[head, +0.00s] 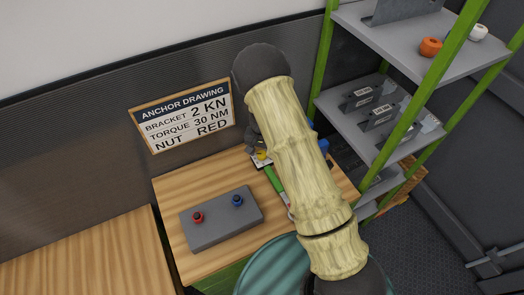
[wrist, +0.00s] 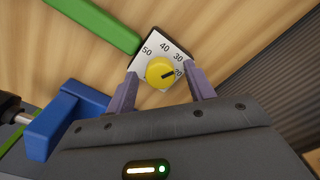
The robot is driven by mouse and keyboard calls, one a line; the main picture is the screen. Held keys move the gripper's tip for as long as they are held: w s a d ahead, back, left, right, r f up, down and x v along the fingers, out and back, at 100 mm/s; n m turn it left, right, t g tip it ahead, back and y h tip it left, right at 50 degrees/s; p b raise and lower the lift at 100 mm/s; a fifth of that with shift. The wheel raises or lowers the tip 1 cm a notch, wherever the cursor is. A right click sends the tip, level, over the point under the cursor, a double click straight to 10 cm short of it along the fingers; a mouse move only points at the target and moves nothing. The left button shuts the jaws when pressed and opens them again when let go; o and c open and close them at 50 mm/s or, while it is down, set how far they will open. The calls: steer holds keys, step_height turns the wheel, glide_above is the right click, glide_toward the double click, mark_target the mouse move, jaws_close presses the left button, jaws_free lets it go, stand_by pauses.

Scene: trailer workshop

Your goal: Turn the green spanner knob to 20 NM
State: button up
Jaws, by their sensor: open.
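The yellow knob (wrist: 160,71) sits on a white dial plate (wrist: 150,47) marked 50, 40, 30 and 20. Its black pointer mark points right, toward the 20. The green spanner bar (wrist: 95,22) runs up-left from the plate; it also shows in the head view (head: 274,179), partly behind my arm. My gripper (wrist: 161,72) is open, its two purple fingers on either side of the knob. I cannot tell whether they touch it. In the head view my arm hides most of the dial and gripper.
A grey box with a red button (head: 198,217) and a blue button (head: 237,201) stands on the wooden bench (head: 175,195). A blue block (wrist: 65,118) is beside my gripper. A sign (head: 183,116) reads 2 KN, 30 NM, RED. Green-post shelves (head: 385,125) stand right.

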steer(key=c, duration=1)
steer(key=shift+o, duration=0.2)
steer(key=shift+m, duration=0.5)
steer(key=m, duration=0.9)
steer(key=o, duration=1)
steer(key=shift+c, duration=0.2)
